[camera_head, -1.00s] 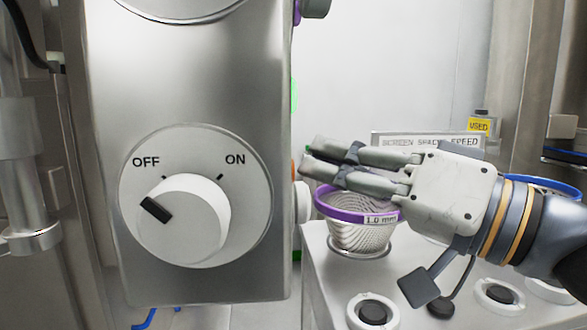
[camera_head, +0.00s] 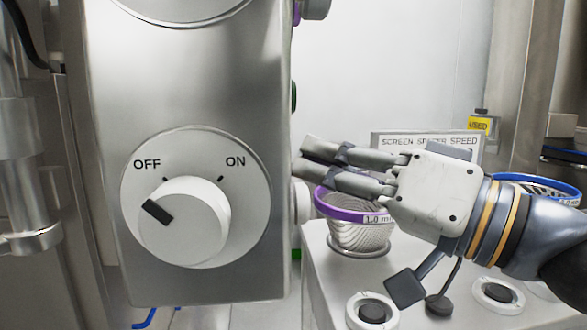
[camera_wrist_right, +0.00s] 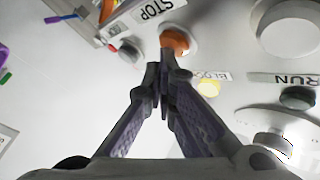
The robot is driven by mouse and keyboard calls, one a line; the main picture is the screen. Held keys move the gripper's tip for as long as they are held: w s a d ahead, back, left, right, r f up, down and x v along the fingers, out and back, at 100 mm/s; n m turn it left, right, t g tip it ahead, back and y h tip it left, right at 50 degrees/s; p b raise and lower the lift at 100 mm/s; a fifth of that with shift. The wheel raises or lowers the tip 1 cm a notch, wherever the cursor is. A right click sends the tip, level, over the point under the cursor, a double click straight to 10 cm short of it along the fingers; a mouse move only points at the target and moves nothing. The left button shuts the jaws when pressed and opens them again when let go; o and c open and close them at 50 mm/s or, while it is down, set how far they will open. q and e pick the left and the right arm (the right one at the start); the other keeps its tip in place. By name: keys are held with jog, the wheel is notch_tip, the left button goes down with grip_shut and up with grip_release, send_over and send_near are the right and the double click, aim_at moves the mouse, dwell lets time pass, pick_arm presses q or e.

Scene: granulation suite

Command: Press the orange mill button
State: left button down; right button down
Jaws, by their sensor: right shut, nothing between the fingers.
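The orange button (camera_wrist_right: 175,41) shows at the top middle of the right wrist view, on a light panel beside a STOP label (camera_wrist_right: 155,8). My right gripper (camera_wrist_right: 167,72) is shut and empty, with its fingertips at the button's near edge. Whether they touch it I cannot tell. In the head view my right gripper (camera_head: 301,159) comes in from the right with its fingertips at the right edge of the steel cabinet (camera_head: 200,85). The orange button is hidden there. My left gripper is out of view.
An OFF/ON knob (camera_head: 180,221) is on the cabinet front, pointing toward OFF. A purple-rimmed mesh screen (camera_head: 360,236) stands below my right gripper, with a blue-rimmed one (camera_head: 530,181) at right. The wrist view shows a yellow button (camera_wrist_right: 208,88) near the orange one.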

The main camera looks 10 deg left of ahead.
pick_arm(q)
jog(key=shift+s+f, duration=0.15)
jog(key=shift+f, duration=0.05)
pick_arm(e)
jog(key=shift+w+d, duration=0.3)
jog(key=shift+d, duration=0.55)
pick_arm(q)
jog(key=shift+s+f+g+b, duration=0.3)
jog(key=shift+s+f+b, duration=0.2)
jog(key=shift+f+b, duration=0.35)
pick_arm(e)
jog(key=d, duration=0.1)
jog(key=w+d, duration=0.1)
jog(key=d, duration=0.2)
jog(key=shift+w+d, duration=0.25)
jog(key=shift+d, duration=0.15)
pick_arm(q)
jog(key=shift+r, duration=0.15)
